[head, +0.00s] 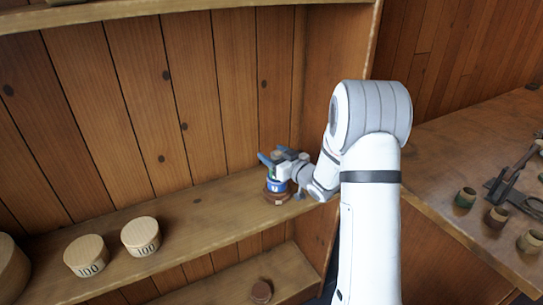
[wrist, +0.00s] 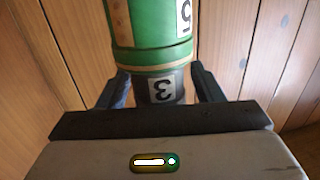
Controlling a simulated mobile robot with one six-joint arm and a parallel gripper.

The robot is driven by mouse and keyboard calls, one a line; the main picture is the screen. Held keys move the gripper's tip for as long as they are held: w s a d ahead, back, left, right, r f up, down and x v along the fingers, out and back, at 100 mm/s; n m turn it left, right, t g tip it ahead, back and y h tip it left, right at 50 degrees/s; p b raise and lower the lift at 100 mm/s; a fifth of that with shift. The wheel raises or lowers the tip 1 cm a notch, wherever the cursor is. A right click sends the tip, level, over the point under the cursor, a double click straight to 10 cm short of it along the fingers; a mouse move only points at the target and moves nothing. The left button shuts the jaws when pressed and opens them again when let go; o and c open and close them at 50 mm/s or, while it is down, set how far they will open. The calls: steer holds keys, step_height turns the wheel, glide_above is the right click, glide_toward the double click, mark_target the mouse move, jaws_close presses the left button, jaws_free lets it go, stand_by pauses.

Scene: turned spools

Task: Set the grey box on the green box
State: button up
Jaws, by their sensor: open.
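The wrist view shows a dark grey box (wrist: 160,88) with a white "3" label between the two fingers of my gripper (wrist: 163,82). It meets a larger green box (wrist: 155,35) with a "5" label, end to end and in line. The fingers stand on either side of the grey box, apart. In the head view my gripper (head: 277,160) is at a small stack near the right end of the shelf. A blue piece with a white label and a brown base show low in the stack; my gripper hides most of its top.
Two round wooden boxes marked 100, one (head: 86,257) and another (head: 141,237), stand left on the shelf (head: 205,215). The right bench (head: 450,150) holds several small cups and a black tool (head: 505,190). The shelf's middle is clear.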

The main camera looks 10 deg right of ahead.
steer(key=shift+r, duration=0.15)
steer(key=s+d+r+m+g+h+b, duration=0.1)
steer(key=s+d+r+m+g+h, duration=0.25)
steer(key=s, duration=0.65)
steer(key=s+d+m+g+h, duration=0.1)
steer(key=s+d+g+h, duration=0.2)
steer(key=s+d+h, duration=0.5)
steer(key=s+a+g+y, duration=0.1)
steer(key=s+a+g, duration=0.1)
steer(key=s, duration=0.4)
steer(key=s+a+g+y, duration=0.1)
steer(key=s+a+g, duration=0.1)
steer(key=s+a, duration=0.3)
steer(key=s+a+m+g+y, duration=0.1)
steer(key=s+a, duration=0.3)
steer(key=s, duration=0.5)
steer(key=shift+s+a+g, duration=0.15)
steer(key=shift+g, duration=0.6)
steer(key=p+v, duration=0.3)
steer(key=shift+w+r, duration=0.1)
steer(key=shift+w, duration=0.3)
